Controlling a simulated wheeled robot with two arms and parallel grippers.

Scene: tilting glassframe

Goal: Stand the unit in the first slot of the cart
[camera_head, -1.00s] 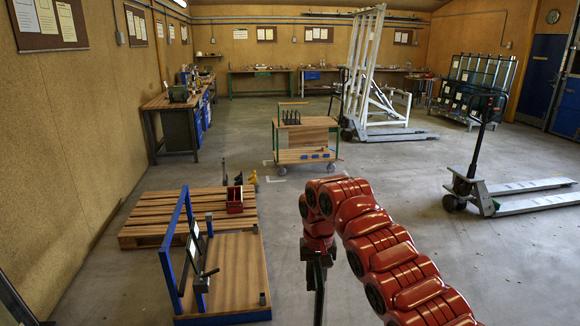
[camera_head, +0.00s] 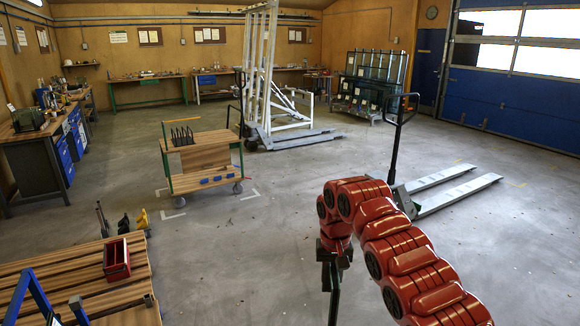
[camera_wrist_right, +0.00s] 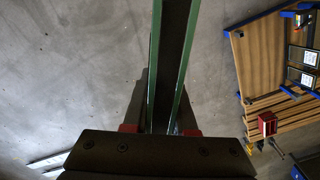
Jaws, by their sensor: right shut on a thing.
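My right gripper (camera_head: 335,258) is at the lower middle of the head view, at the end of my red arm. It is shut on the unit (camera_head: 333,300), which hangs below it and shows nearly edge-on as a narrow dark strip. In the wrist view the unit (camera_wrist_right: 172,65) shows as a dark band between two green glass edges, between the fingers (camera_wrist_right: 165,125). The cart (camera_head: 208,155), with wooden boards and a green frame, stands ahead on the left, well apart from the unit. A black rack with several upright prongs (camera_head: 182,136) is on its top. My left gripper is out of view.
White corner marks (camera_head: 173,215) lie on the floor around the cart. A pallet truck (camera_head: 440,190) stands at right. The floor between is clear.

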